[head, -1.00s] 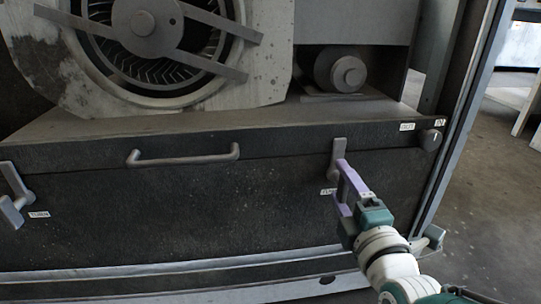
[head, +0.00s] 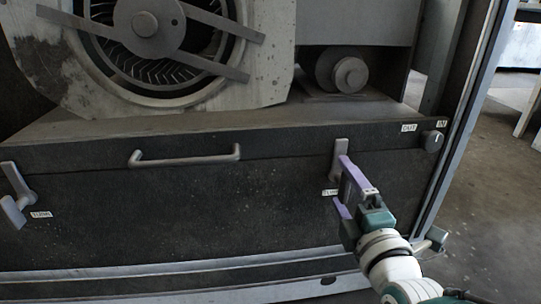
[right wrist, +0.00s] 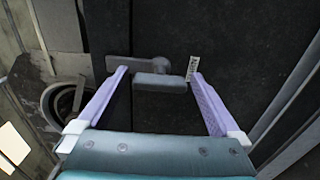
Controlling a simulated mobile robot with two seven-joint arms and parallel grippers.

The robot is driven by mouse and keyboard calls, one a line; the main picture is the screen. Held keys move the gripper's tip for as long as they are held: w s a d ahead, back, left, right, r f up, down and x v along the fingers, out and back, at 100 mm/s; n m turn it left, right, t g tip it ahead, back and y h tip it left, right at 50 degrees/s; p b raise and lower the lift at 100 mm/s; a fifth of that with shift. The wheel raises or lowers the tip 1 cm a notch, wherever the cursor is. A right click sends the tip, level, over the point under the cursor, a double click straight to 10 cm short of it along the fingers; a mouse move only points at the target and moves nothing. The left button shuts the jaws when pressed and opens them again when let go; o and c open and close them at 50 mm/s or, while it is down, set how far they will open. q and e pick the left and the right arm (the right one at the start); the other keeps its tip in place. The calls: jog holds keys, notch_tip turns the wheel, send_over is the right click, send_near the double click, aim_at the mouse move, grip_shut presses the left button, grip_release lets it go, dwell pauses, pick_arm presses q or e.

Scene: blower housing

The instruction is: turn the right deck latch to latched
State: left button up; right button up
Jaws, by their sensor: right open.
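The right deck latch (head: 340,150) is a grey lever on the front of the dark deck, right of the middle. Its upper bar stands upright in the head view; its lower part is partly hidden by my right gripper (head: 341,182). In the right wrist view the latch (right wrist: 158,80) shows a plate, a round pivot and a grip bar lying between my fingertips (right wrist: 160,73). The right fingers are open, one on each side of the bar. I cannot tell whether either finger touches it. My left gripper is out of view.
A left deck latch (head: 14,208) sits tilted at the far left. A bar handle (head: 185,158) sticks out mid-deck. A knob (head: 431,141) is at the deck's right end, near the frame post (head: 470,120). The blower housing (head: 270,80) stands above.

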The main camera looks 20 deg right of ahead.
jog(key=p+v, duration=0.4)
jog(key=v, duration=0.5)
jog(key=shift+s, duration=0.4)
